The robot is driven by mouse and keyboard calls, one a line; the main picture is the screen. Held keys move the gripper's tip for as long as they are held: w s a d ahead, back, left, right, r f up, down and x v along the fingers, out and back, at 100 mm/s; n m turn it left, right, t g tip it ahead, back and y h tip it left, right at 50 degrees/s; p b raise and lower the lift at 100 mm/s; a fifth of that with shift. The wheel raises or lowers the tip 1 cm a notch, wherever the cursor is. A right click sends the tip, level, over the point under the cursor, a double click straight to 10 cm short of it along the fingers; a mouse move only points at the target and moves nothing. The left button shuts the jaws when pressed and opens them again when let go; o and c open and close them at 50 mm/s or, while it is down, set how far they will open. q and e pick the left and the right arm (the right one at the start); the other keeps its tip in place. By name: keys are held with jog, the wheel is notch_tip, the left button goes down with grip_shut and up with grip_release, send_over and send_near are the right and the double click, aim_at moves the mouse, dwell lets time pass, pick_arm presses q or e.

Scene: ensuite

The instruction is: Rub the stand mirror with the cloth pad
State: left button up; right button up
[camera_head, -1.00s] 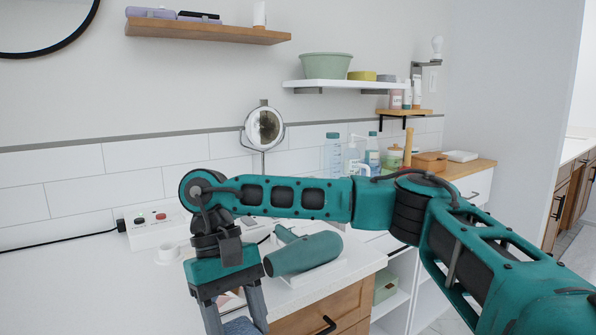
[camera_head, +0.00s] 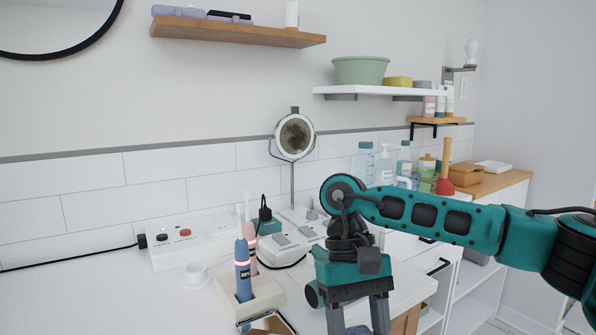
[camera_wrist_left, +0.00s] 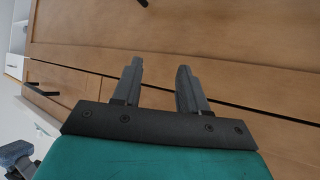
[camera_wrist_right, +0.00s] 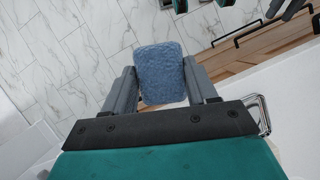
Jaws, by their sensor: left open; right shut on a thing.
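The stand mirror (camera_head: 295,136) is round with a chrome frame on a thin stem, at the back of the white counter against the tiled wall. My right gripper (camera_wrist_right: 163,85) is shut on the blue fluffy cloth pad (camera_wrist_right: 161,72), which sits between its fingers in the right wrist view. In the head view the right gripper (camera_head: 357,318) points down near the counter's front edge, right of and nearer than the mirror; the pad is barely visible at the bottom edge. My left gripper (camera_wrist_left: 160,88) is open and empty before wooden drawer fronts.
A toothbrush holder (camera_head: 250,296), a power strip (camera_head: 180,241) and a small white cup (camera_head: 195,275) stand on the counter. A charger with a cable is near the mirror's base. Bottles (camera_head: 385,164) and a plunger (camera_head: 445,170) stand farther right.

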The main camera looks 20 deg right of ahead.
dwell(0.4)
jog(key=f, duration=0.4)
jog(key=shift+w+f, duration=0.35)
jog(key=shift+f, duration=0.5)
jog(key=shift+w+d, duration=0.1)
jog(key=shift+d, duration=0.05)
